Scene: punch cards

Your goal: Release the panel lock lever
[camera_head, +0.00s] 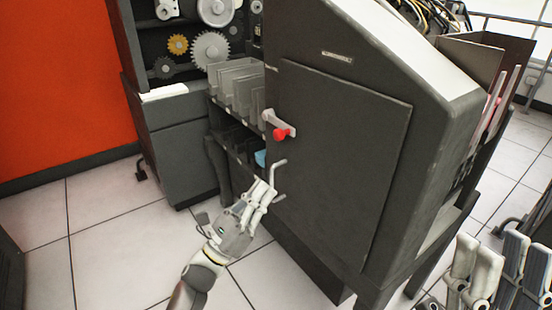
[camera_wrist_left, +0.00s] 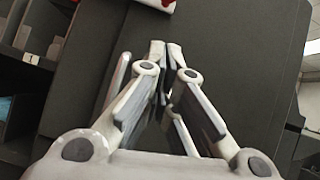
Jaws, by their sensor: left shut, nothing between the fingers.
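The panel lock lever, a pale arm with a red knob (camera_head: 280,133), sits at the left edge of the dark grey panel (camera_head: 335,160). Part of the red and white lever also shows at the top edge of the left wrist view (camera_wrist_left: 155,4). A pale bent handle (camera_head: 279,172) is on the panel below the lever. My left gripper (camera_head: 267,187) is shut and empty, below the lever and close to the handle; whether it touches the handle I cannot tell. My right gripper (camera_head: 495,268) is at the bottom right, away from the panel, partly cut off by the frame.
Left of the panel is an open bay with grey card slots (camera_head: 236,88) and a small blue item (camera_head: 260,158). Gears (camera_head: 210,48) show above it. A bin with white and pink sticks (camera_head: 490,100) stands on the machine's right. Tiled floor (camera_head: 120,245) is free at the left.

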